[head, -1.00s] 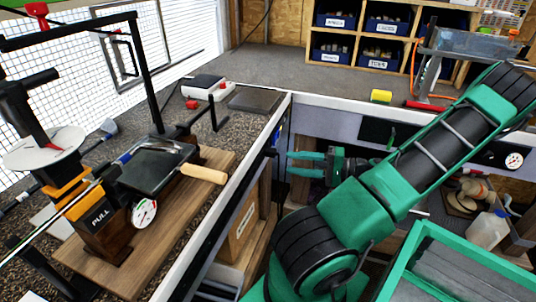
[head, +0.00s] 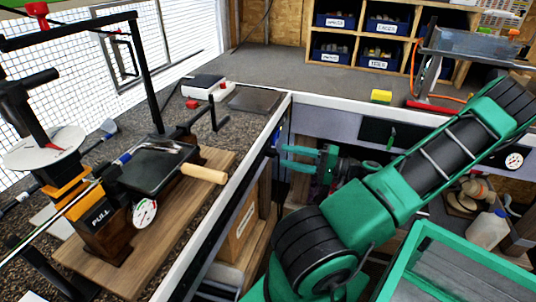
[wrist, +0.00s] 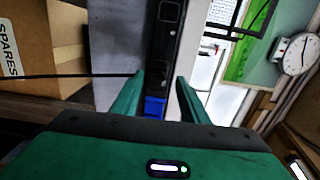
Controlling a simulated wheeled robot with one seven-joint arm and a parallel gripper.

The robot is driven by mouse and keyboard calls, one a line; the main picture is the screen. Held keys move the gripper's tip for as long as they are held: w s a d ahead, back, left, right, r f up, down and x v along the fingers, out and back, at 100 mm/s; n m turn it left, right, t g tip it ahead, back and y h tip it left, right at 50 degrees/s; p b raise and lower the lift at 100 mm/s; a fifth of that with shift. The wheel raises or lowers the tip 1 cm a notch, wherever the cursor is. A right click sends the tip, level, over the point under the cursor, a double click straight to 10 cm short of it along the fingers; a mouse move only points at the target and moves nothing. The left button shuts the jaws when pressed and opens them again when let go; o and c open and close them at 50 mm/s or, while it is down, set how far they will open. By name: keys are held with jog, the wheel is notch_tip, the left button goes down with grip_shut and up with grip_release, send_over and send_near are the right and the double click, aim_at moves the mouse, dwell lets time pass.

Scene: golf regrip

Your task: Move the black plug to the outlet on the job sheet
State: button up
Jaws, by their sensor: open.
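My gripper (head: 283,157) is open, with its green fingers pointing left at the inner side of the left bench, below the top. In the wrist view my gripper (wrist: 157,80) has a dark outlet strip (wrist: 166,40) between and beyond its two fingers. A blue part (wrist: 154,106) shows on the strip between the fingers. A thin black cable (wrist: 70,76) runs from the left to near the left finger. I cannot clearly make out the black plug at its end. I see nothing held. I cannot read any job sheet.
A cardboard box marked SPARES (wrist: 35,45) is beside the strip; it also stands under the left bench (head: 241,225). The white bench edge (head: 235,165) runs above my gripper. A wooden board (head: 185,215) with a clamp fixture is on that bench.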

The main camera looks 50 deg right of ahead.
aim_at(277, 152)
jog(key=shift+x, duration=2.6)
grip_shut()
jog(key=shift+s, duration=0.2)
jog(key=shift+v, duration=2.8)
